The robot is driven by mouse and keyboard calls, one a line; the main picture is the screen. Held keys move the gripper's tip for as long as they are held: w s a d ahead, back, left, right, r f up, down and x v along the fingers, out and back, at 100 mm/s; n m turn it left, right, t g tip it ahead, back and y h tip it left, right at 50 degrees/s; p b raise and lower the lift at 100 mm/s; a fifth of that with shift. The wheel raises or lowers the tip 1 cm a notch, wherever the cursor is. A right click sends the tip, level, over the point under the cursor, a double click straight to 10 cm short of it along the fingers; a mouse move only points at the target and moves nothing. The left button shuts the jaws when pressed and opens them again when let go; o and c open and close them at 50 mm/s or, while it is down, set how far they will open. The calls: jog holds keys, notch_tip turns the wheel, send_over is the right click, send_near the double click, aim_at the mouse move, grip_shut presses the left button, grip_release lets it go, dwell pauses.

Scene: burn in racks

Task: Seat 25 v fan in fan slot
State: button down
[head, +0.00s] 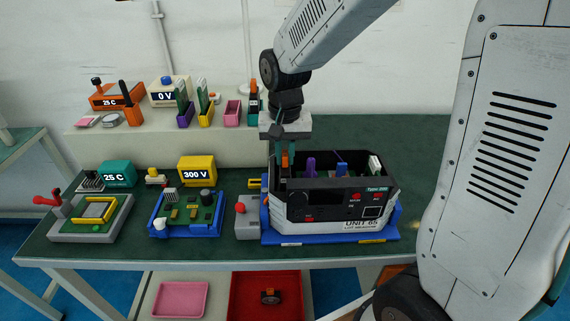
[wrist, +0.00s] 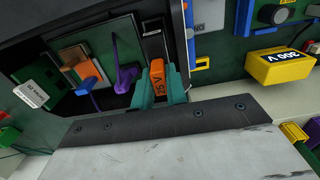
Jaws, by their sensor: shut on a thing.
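The 25 V fan (wrist: 160,82) shows an orange labelled face between the teal fingers of my gripper (wrist: 160,88). My gripper is shut on it. In the head view my gripper (head: 285,165) points down at the left end of the open case marked UNIT 65 (head: 345,222), with the fan's orange top (head: 285,159) between the fingers. The fan's lower part is hidden. The case interior (wrist: 70,60) shows in the wrist view, with a dark narrow bay (wrist: 153,42) just beyond the fan. I cannot tell how deep the fan sits.
Inside the case are a purple part (wrist: 125,75) and a blue part (wrist: 87,85). The case stands on a blue base (head: 390,232). A yellow 300 V box (head: 197,170) and a blue board fixture (head: 186,222) stand left. A red bin (head: 245,300) lies below.

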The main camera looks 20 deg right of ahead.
aim_at(285, 165)
jog(key=shift+f, duration=1.6)
jog(key=shift+f, duration=0.1)
jog(key=c, duration=1.7)
grip_release()
